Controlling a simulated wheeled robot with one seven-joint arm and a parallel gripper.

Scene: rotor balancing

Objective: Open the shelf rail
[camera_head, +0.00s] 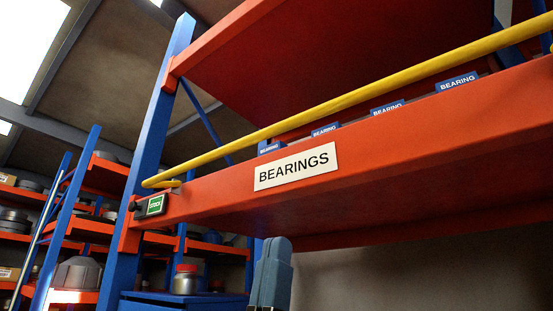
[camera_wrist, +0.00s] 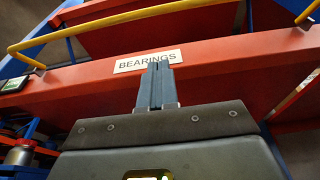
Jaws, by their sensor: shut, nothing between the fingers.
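The yellow shelf rail (camera_head: 345,103) runs across the front of the red bearings shelf, just above its front beam (camera_head: 420,145). Its left end bends in near the blue upright. The rail also crosses the upper part of the wrist view (camera_wrist: 110,23). My gripper (camera_head: 273,242) is below the beam, under the white BEARINGS sign (camera_head: 296,166), apart from the rail. In the wrist view my gripper (camera_wrist: 158,66) points up, its fingers together and empty, overlapping the lower edge of the sign.
A small dark box with a green label (camera_head: 154,205) sits at the beam's left end by the blue upright (camera_head: 157,100). Several blue BEARING tags (camera_head: 457,83) stand behind the rail. A metal jar with a red lid (camera_head: 186,280) stands lower left. Other shelves fill the left background.

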